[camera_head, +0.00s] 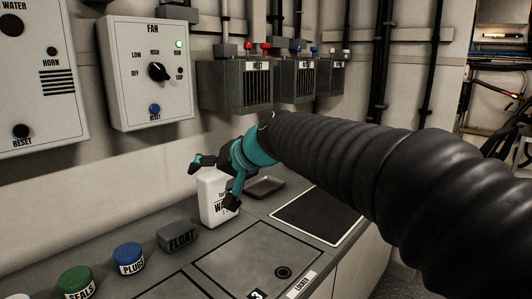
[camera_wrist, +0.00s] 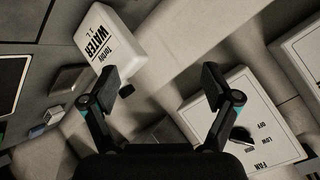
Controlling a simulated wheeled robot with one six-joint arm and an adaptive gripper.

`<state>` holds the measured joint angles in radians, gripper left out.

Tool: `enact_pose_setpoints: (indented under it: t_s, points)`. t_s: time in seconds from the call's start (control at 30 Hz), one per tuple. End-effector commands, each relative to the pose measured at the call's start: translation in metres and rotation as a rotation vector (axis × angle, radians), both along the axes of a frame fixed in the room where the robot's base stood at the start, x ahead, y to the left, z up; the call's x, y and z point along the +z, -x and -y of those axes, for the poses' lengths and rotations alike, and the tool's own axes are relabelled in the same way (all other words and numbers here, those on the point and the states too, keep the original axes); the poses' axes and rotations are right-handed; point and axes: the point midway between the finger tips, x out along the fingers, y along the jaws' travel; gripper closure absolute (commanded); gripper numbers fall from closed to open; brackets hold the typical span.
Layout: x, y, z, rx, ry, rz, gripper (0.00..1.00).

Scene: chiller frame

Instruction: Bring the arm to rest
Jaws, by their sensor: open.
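My arm (camera_head: 340,150) reaches in from the right in the head view, in a black ribbed sleeve. My gripper (camera_head: 214,182) has teal and black fingers spread apart, with nothing between them. It hangs above the counter by the white water bottle (camera_head: 211,208), partly covering it in the head view. In the wrist view my open gripper (camera_wrist: 160,87) also shows empty. The bottle (camera_wrist: 110,42) lies beyond the left finger there, with its dark cap toward the middle. I cannot tell whether a finger touches the bottle.
The FAN panel (camera_head: 150,75) is on the wall, with a knob and a green lamp. Grey boxes (camera_head: 238,85) hang to its right. The counter holds a shallow tray (camera_head: 264,187), the FLOAT block (camera_head: 180,237), a blue PLUGS tub (camera_head: 128,257) and a green SEALS tub (camera_head: 76,281).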

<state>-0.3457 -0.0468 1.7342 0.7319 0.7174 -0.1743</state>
Motion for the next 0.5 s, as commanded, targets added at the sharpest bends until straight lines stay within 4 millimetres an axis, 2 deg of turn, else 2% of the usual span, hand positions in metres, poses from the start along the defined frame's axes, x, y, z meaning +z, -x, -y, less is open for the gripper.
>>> enact_pose_setpoints:
  t_s: [0.03, 0.2, 0.5]
  points:
    - [-0.02, 0.017, 0.021, -0.008, 0.06, -0.028, 0.12]
    - [-0.082, 0.077, 0.092, -0.041, 0.266, -0.12, 0.12]
    - [-0.168, 0.193, 0.217, -0.133, 0.58, -0.226, 0.12]
